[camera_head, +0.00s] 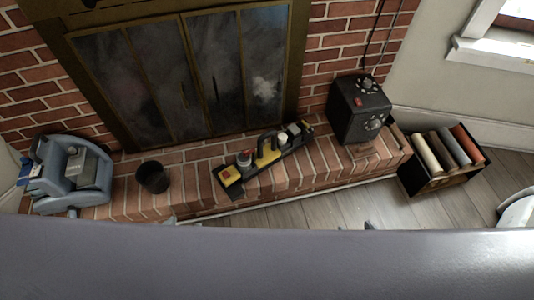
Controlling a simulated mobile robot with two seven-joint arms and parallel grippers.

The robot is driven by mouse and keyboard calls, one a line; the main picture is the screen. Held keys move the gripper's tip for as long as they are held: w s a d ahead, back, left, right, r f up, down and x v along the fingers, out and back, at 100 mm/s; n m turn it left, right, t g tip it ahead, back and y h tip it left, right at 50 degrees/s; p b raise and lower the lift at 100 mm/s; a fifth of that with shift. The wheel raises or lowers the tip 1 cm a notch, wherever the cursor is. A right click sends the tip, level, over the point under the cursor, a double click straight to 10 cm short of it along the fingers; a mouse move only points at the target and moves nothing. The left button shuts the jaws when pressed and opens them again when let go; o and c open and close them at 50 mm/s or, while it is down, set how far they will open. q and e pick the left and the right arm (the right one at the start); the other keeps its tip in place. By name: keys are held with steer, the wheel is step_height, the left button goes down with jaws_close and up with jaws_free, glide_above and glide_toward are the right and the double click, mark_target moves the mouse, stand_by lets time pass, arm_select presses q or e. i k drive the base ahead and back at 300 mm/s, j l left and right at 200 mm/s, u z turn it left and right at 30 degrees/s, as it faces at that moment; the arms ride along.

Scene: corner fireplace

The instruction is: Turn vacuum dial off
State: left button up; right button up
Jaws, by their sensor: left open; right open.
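A black box (359,113) stands at the right end of the brick hearth. It has a dial (374,123) with pale markings and a red switch on its front, and another knob on top. A yellow and black device (263,157) lies along the middle of the hearth, with a red-topped knob and a yellow handle. I cannot tell for sure which is the vacuum, nor read any dial setting. Only small tips of my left gripper (170,220) and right gripper (370,225) show past my grey body, below the hearth. Both are open and apart from these things.
A blue-grey machine (68,172) and a black cup (153,177) stand on the hearth at the left. A black crate (440,182) with several rolls sits on the floor at the right. The fireplace doors (185,80) are behind. Wooden floor before the hearth is clear.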

mark_target(305, 126)
steer(key=i+l, duration=0.2)
steer(key=l, duration=0.15)
steer(key=i+l+u, duration=0.1)
steer(key=l, duration=0.2)
steer(key=i+l, duration=0.25)
steer(key=i+l+u, duration=0.1)
steer(key=l, duration=0.35)
steer(key=i+l, duration=0.2)
steer(key=l, duration=0.15)
steer(key=i+l+u, duration=0.1)
steer(key=l, duration=0.25)
steer(key=i+l, duration=0.2)
steer(key=l, duration=0.2)
steer(key=i+l+u, duration=0.1)
steer(key=l, duration=0.25)
